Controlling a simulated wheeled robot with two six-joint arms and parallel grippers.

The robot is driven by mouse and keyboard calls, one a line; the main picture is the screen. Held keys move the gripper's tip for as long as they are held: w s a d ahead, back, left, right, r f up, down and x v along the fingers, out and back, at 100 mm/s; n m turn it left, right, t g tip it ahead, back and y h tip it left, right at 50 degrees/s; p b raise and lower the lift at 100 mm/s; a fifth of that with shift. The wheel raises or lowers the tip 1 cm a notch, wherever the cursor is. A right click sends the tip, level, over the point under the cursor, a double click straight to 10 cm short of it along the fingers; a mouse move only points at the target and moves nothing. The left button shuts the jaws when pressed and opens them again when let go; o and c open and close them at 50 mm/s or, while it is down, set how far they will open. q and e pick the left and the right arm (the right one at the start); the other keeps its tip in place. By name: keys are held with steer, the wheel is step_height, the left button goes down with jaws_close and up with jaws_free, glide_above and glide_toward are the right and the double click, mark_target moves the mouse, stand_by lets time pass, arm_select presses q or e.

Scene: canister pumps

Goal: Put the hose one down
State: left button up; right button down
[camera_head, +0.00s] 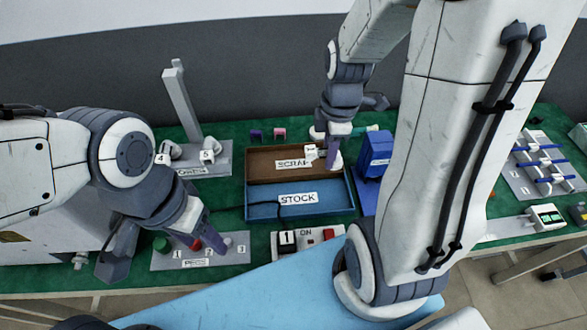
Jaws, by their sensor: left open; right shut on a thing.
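My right gripper (332,148) is over the right side of the brown SCRAP compartment (262,168). It is shut on a small pale pump (335,164), mostly hidden by the fingers. Whether the pump touches the tray floor cannot be told. A small white tag (311,152) shows beside it. My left gripper (165,253) is open at the left front, over a grey plate (215,258) numbered 1, 2 and 3.
A grey stand (222,160) with spots 4 and 5 stands behind left. A blue box (373,155) stands right of the tray. Racks with blue bars (545,165) are at right. My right arm hides much of the table.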

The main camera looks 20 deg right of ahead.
glide_above(293, 164)
step_height(293, 164, down, 7)
steer(key=shift+d+r+p, duration=0.15)
steer(key=shift+p, duration=0.3)
step_height(293, 164, down, 4)
steer(key=shift+f, duration=0.1)
steer(key=shift+f, duration=0.2)
steer(key=c, duration=0.6)
jaws_free()
steer(key=shift+r, duration=0.1)
